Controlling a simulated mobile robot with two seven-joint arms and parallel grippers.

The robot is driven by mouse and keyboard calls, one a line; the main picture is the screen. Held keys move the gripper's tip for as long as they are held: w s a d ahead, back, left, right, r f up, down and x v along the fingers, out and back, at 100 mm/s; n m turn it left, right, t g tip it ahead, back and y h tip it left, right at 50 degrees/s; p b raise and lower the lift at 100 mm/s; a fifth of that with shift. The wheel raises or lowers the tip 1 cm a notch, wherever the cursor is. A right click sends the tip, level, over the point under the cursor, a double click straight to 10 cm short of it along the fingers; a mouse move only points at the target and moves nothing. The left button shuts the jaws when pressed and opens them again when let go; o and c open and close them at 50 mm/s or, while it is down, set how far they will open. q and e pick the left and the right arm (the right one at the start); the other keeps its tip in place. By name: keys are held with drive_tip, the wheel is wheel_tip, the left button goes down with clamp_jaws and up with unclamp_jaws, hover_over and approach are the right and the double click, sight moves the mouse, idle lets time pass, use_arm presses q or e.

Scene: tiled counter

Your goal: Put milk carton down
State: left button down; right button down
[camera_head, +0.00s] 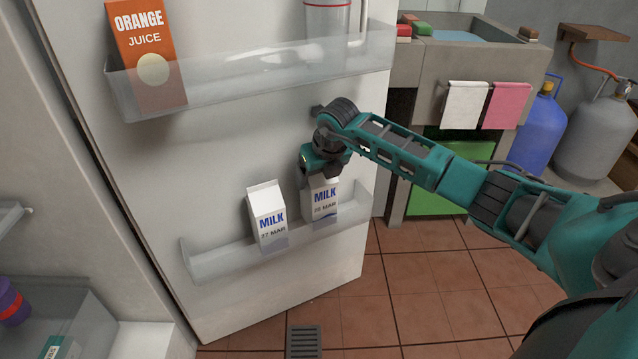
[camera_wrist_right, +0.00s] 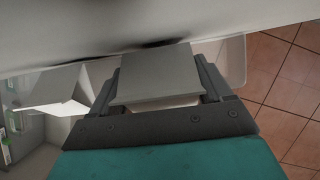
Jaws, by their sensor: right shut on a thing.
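A white milk carton (camera_head: 322,199) marked "MILK 26 MAR" is upright at the lower door shelf (camera_head: 215,264) of the open fridge. My right gripper (camera_head: 324,172) is shut on its top from above. In the right wrist view, the held carton (camera_wrist_right: 158,78) sits between the two fingers (camera_wrist_right: 160,92). I cannot tell whether its base touches the shelf floor. A second milk carton (camera_head: 267,213) marked "27 MAR" stands to its left in the same shelf, apart from it; it also shows in the right wrist view (camera_wrist_right: 58,90). My left gripper is not in view.
An upper door shelf (camera_head: 250,75) holds an orange juice carton (camera_head: 147,55) and a clear jug (camera_head: 328,30). The fridge interior is at left. A sink counter (camera_head: 450,65) with towels and gas cylinders (camera_head: 597,125) stand at right. The tiled floor (camera_head: 440,290) is clear.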

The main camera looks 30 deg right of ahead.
drive_tip(key=shift+f, duration=0.95)
unclamp_jaws()
drive_tip(key=shift+s+f, duration=0.1)
